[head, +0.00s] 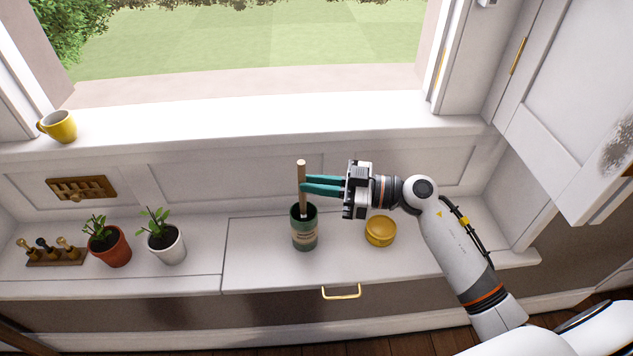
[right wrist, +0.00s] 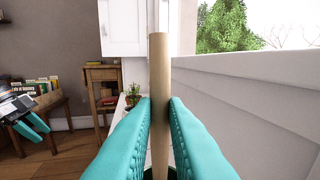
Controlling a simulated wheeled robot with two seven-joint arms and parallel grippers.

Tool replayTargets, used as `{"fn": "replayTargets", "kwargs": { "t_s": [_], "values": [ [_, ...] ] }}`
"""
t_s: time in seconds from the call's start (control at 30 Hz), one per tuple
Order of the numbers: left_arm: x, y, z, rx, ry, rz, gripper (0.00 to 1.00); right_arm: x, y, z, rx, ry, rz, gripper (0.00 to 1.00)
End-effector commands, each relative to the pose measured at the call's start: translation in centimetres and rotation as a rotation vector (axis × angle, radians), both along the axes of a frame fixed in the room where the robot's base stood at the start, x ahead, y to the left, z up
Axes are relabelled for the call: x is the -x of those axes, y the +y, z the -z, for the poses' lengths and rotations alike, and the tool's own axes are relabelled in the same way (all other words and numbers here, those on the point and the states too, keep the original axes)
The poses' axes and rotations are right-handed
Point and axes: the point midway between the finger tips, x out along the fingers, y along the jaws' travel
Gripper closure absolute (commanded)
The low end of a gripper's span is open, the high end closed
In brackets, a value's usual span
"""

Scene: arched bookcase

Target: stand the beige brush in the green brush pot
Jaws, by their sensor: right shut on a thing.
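The beige brush (head: 302,176) is upright, with its lower end inside the mouth of the green brush pot (head: 304,234). The pot stands on the white ledge below the window. My right gripper (head: 304,186) comes in from the right with its teal fingers shut on the brush shaft, above the pot's rim. In the right wrist view the brush (right wrist: 159,85) stands between the two fingers. Whether its lower end touches the pot's bottom is hidden. My left gripper is not in the head view; teal fingers (right wrist: 30,128) at the left edge of the right wrist view look like it, apart and empty.
A yellow round container (head: 380,231) stands right of the pot, below my right gripper. A white potted plant (head: 166,247), a terracotta potted plant (head: 112,250) and a small peg rack (head: 56,256) stand left. A yellow mug (head: 60,127) is on the sill. The ledge between the white plant and the pot is clear.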

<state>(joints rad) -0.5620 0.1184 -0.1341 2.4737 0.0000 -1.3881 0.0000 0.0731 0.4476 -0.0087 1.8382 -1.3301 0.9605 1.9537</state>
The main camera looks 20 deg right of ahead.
Motion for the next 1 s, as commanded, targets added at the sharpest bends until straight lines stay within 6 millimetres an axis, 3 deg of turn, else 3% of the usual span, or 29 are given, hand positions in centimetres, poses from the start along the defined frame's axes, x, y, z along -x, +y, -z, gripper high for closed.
{"fn": "replayTargets", "kwargs": {
  "t_s": [0.03, 0.07, 0.2, 0.57, 0.83, 1.0],
  "values": [
    [0.0, 0.0, 0.0, 0.000, 0.000, 0.000, 0.64, 0.0, 0.0, 0.0, 0.000, 0.000, 0.000, 1.00],
    [0.0, 0.0, 0.0, 0.000, 0.000, 0.000, 0.64, 0.0, 0.0, 0.0, 0.000, 0.000, 0.000, 0.86],
    [0.0, 0.0, 0.0, 0.000, 0.000, 0.000, 0.64, 0.0, 0.0, 0.0, 0.000, 0.000, 0.000, 0.63],
    [0.2, 0.1, -0.1, -0.003, 0.010, -0.001, 0.64, 0.2, -0.4, 0.0, 0.002, 0.001, 0.001, 0.62],
    [4.0, 1.2, 0.5, -0.042, 0.208, -0.018, 0.64, 2.6, -4.5, -0.1, 0.005, 0.005, 0.001, 0.62],
    [3.9, 1.2, 0.0, -0.041, 0.201, -0.017, 0.64, 4.3, -7.6, 0.0, 0.003, 0.006, 0.001, 0.62]
  ]
}}
